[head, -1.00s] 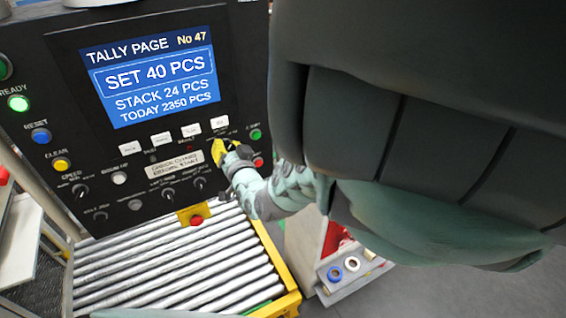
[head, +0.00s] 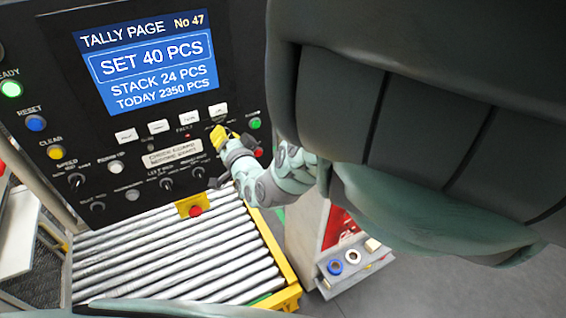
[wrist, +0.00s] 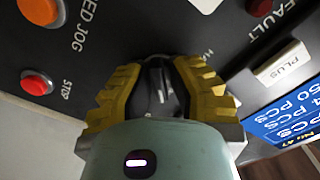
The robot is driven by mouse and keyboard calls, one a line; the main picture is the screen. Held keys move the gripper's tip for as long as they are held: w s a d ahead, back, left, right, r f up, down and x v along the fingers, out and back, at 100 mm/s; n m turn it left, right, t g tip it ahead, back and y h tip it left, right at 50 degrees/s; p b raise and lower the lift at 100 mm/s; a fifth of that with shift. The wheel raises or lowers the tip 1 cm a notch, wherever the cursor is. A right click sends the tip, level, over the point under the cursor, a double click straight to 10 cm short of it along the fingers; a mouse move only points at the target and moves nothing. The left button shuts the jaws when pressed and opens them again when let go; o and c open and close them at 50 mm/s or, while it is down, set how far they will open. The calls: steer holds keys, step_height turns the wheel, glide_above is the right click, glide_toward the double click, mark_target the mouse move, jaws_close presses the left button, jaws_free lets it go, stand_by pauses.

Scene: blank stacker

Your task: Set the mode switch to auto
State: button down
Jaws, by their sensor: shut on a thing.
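The mode switch is a dark knob (wrist: 158,85) on the black panel, seen in the wrist view between my yellow fingers. A label starting "HA" stands beside it; the rest of its markings are hidden. My gripper (wrist: 157,92) is shut on the knob, one finger on each side. In the head view my gripper (head: 219,137) is at the panel's lower right, below the row of white buttons, and covers the switch. I cannot tell which position the knob points to.
A red stop button (wrist: 37,82) and a white plus button (wrist: 285,70) are close to my fingers. A green button (head: 255,123) is just right of my gripper. The roller conveyor (head: 170,262) lies below the panel, and a lit screen (head: 150,65) is above.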

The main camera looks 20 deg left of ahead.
steer(key=c, duration=1)
jaws_free()
steer(key=shift+w+r, duration=0.1)
steer(key=shift+r, duration=0.1)
steer(key=shift+c, duration=0.2)
steer(key=shift+w, duration=0.1)
